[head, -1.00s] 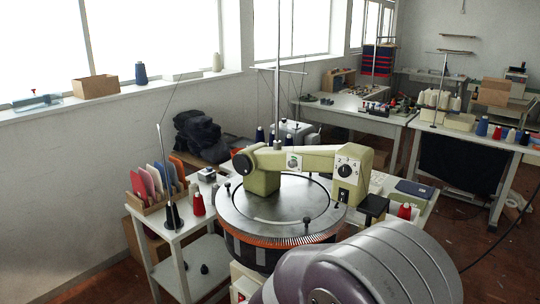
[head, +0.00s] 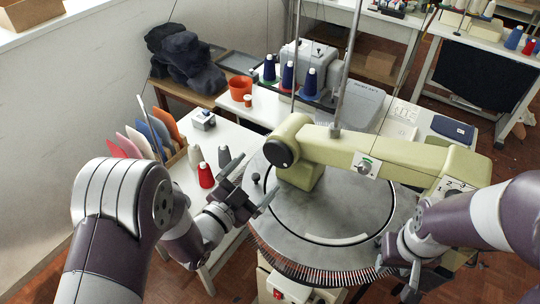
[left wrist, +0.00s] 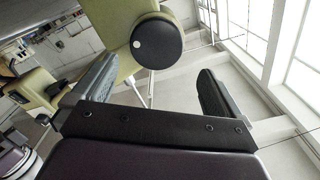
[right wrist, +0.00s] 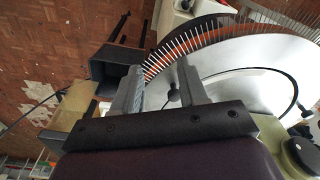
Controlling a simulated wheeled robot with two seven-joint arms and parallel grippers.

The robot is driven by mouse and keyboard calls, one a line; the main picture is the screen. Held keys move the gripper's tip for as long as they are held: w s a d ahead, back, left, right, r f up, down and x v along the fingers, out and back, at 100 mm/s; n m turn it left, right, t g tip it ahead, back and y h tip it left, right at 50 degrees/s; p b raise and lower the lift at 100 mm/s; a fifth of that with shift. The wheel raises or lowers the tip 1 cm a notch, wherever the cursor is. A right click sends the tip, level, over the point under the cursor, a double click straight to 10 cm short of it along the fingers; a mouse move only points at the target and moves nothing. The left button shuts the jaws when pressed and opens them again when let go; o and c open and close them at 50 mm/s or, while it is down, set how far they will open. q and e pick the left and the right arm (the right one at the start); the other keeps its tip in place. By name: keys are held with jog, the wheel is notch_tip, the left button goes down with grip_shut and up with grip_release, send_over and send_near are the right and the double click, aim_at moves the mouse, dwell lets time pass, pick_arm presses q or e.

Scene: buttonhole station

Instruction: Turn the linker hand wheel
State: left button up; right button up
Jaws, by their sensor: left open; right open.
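The linker (head: 345,155) is a pale green machine head over a round grey dial (head: 340,215) rimmed with pins. In the left wrist view the wheel appears beyond and between the fingers (left wrist: 155,85). My right gripper (right wrist: 160,68) is open near the dial's pinned rim, a small black knob (right wrist: 174,95) showing between its fingers.
An orange pot (head: 240,88) and a card rack (head: 172,160) are at the left.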

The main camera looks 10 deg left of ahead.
aim_at(278, 155)
pick_arm(q)
jog(key=x, duration=0.4)
jog(key=d+x, duration=0.1)
jog(key=shift+w+d+r+p, duration=0.15)
jog(key=shift+d+r+p, duration=0.1)
jog(key=shift+p, duration=0.15)
jog(key=shift+w+d, duration=0.15)
jog(key=shift+w, duration=0.15)
jog(key=shift+w+f, duration=0.15)
jog(key=shift+w, duration=0.35)
jog(key=shift+c, duration=1.2)
jog(key=shift+s, duration=0.1)
jog(key=c, duration=0.5)
jog(key=shift+c, duration=0.2)
pick_arm(e)
jog(key=shift+s+d+r, duration=0.25)
jog(key=shift+d+r, duration=0.1)
jog(key=shift+r, duration=0.2)
jog(key=shift+f, duration=0.1)
